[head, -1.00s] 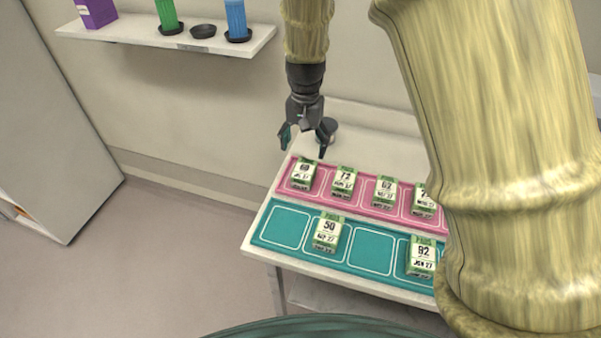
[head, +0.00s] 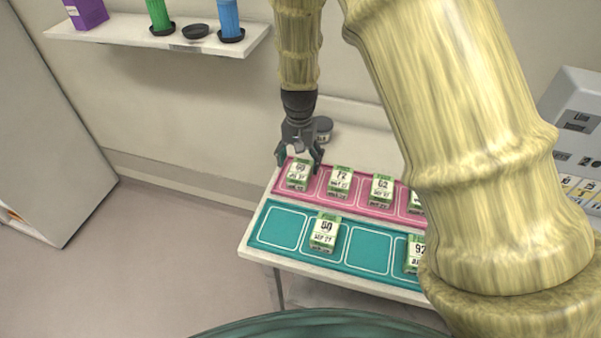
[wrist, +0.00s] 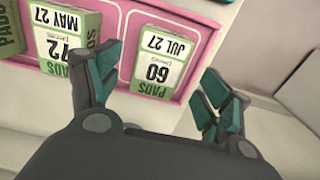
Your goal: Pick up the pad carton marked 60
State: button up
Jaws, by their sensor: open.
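The pad carton marked 60 (head: 298,175) stands in the leftmost cell of the pink mat (head: 357,198) in the head view. In the wrist view the carton (wrist: 163,62) shows "60" and "JUL 27" upside down, between the fingers. My gripper (head: 301,160) is open and empty, just above and behind this carton. In the wrist view my gripper (wrist: 160,92) has one finger on each side of the carton's line, with no contact that I can make out.
The carton marked 72 (head: 340,181) stands close to the right of it, then one marked 62 (head: 382,188). A carton marked 50 (head: 324,232) and one marked 92 (head: 415,254) are on the teal mat (head: 367,250). A dark round container (head: 323,129) stands behind my gripper.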

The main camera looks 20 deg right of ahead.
aim_at(300, 169)
jog(key=shift+d+f+p, duration=0.1)
jog(key=shift+f+p, duration=1.1)
jog(key=shift+f, duration=1.25)
jog(key=shift+c, duration=0.4)
jog(key=c, duration=1.1)
jog(key=shift+r, duration=0.1)
jog(key=shift+c, duration=0.2)
